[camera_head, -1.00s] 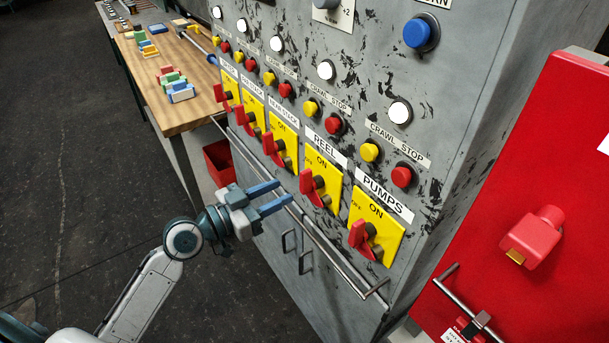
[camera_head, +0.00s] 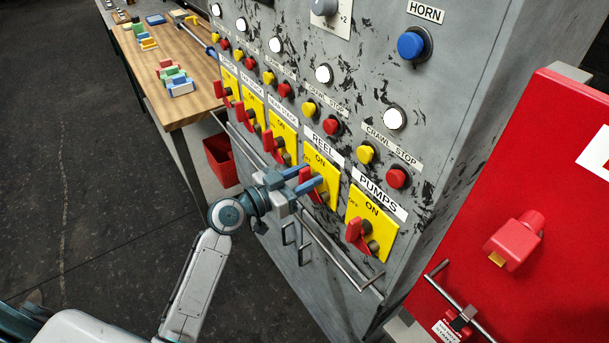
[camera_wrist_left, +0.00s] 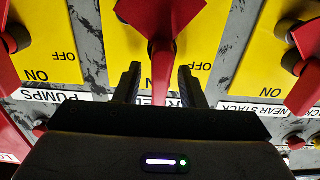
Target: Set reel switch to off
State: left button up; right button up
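The reel switch is a red handle (camera_wrist_left: 160,22) on a yellow plate (camera_head: 329,178) under the REEL label (camera_head: 325,144). My left gripper (camera_head: 313,178) is at this plate, its blue fingers partly covering the switch in the head view. In the left wrist view, its two dark fingers (camera_wrist_left: 160,84) are apart, one on each side of the red handle, with a visible gap at both sides. The picture there is upside down; OFF shows on the plate, and part of the REEL label is hidden behind the fingers. My right gripper is out of view.
The pumps switch (camera_head: 358,232) is on the right, and similar red switches (camera_head: 270,142) are on the left. A metal rail (camera_head: 335,262) runs along the cabinet below. A red cabinet (camera_head: 555,190) stands right, a wooden table (camera_head: 190,105) far left.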

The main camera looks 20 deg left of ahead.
pick_arm(q)
grip_shut()
jog(key=shift+n, duration=0.3)
jog(key=n, duration=0.3)
jog(key=shift+w+a+f+b, duration=0.1)
jog(key=shift+w+a+b, duration=0.15)
jog(key=shift+a+b, duration=0.15)
jog(key=n, duration=0.4)
jog(key=shift+w+a+f, duration=0.15)
jog(key=shift+w+a, duration=0.05)
jog(key=n, duration=0.4)
jog(key=shift+w+a+f+n+p, duration=0.2)
jog(key=shift+a+f+n+p, duration=0.05)
jog(key=shift+f+n+p, duration=0.1)
jog(key=n, duration=0.2)
jog(key=f+n+p, duration=0.1)
jog(key=n, duration=0.2)
jog(key=shift+w+a+f+n, duration=0.1)
jog(key=shift+a+f+n, duration=0.05)
jog(key=shift+n, duration=0.1)
